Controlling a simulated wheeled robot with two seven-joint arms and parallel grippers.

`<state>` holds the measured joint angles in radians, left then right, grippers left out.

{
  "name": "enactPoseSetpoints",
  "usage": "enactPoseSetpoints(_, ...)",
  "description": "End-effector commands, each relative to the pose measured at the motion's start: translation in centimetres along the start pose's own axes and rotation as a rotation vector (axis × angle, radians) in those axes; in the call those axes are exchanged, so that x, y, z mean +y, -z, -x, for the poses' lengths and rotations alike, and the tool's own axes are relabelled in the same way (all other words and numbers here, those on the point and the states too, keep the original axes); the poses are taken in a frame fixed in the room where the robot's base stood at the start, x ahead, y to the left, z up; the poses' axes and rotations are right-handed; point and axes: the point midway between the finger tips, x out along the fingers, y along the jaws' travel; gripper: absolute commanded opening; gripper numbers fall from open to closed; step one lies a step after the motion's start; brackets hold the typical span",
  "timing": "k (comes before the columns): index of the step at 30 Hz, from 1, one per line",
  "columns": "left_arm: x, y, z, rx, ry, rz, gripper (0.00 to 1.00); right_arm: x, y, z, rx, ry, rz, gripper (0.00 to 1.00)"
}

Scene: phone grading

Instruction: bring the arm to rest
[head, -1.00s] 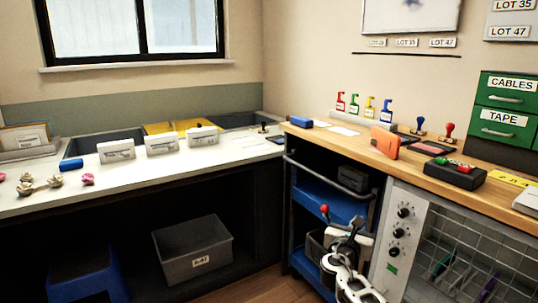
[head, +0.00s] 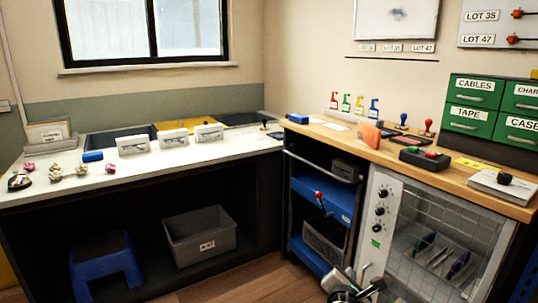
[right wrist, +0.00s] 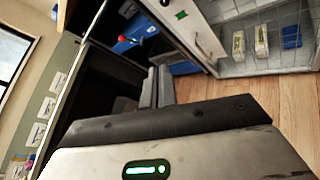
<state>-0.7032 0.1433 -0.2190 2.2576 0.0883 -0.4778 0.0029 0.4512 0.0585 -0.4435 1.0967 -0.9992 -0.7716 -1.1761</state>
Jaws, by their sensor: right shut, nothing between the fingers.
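My right gripper (head: 362,279) shows at the bottom of the head view, low in front of the blue cart and the wire-fronted cabinet. In the right wrist view its fingers (right wrist: 157,85) are together with nothing between them. It is apart from the furniture around it, over the wooden floor. The rest of my right arm is mostly cut off by the lower edge of the head view. My left gripper is in neither view.
A blue cart (head: 318,205) stands in the corner beside the grey cabinet (head: 379,220). A white bench (head: 150,165) runs along the left, with a grey bin (head: 200,243) and a blue stool (head: 105,270) beneath. The floor (head: 225,285) in front is clear.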

Motion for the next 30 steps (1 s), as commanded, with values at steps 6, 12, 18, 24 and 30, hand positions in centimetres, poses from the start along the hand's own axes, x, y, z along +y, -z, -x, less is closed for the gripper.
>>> enactPoseSetpoints(6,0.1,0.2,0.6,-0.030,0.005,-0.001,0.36,-4.7,5.4,6.7,0.237,0.065,-0.510,0.00)
enactPoseSetpoints(12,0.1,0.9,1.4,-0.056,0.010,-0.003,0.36,-8.9,7.8,17.9,0.477,0.255,-1.261,0.00)
enactPoseSetpoints(18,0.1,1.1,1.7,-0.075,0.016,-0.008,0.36,-10.0,5.3,27.6,0.598,0.479,-1.910,0.00)
enactPoseSetpoints(24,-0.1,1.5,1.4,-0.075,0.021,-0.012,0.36,-9.8,3.0,31.7,0.633,0.602,-2.222,0.00)
enactPoseSetpoints(30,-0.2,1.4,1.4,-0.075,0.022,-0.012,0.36,-9.7,2.8,32.1,0.638,0.618,-2.261,0.00)
